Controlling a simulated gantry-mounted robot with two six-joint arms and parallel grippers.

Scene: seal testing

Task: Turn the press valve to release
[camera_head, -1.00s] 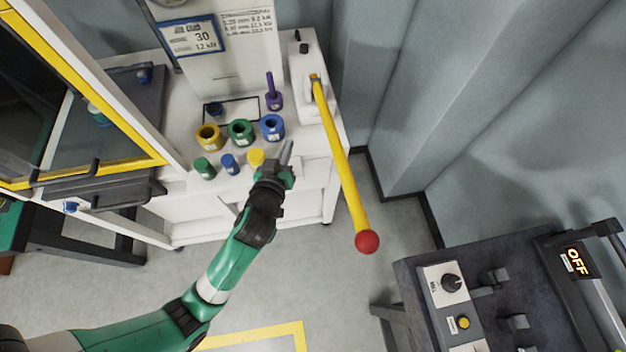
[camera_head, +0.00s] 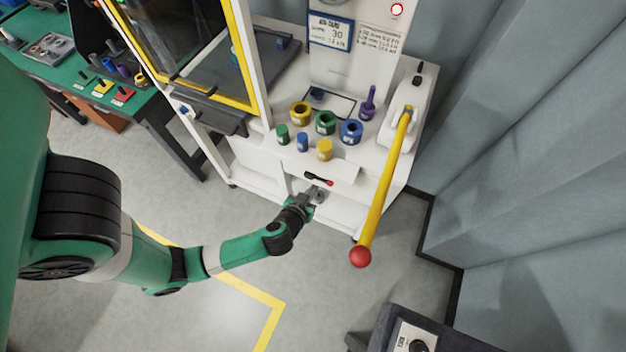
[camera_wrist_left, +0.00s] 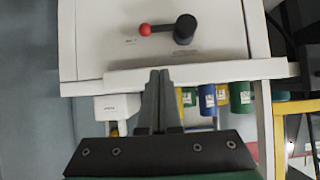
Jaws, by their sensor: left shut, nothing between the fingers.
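The press valve is a small black lever with a red ball tip (camera_head: 319,180) on the white front of the press, below the bench top. In the left wrist view the valve (camera_wrist_left: 170,28) shows its black hub on the right and red ball on the left. My left gripper (camera_head: 318,191) is just below the valve in the head view, shut and empty. In the left wrist view its closed fingers (camera_wrist_left: 158,75) point toward the panel, with the valve beyond the tips. I see no clear contact. My right gripper is out of view.
A long yellow lever (camera_head: 382,195) with a red ball hangs to the right of the valve. Yellow, green and blue rings (camera_head: 325,122) and small plugs stand on the press bench above. A yellow-framed guard (camera_head: 205,90) is at left. The floor below is clear.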

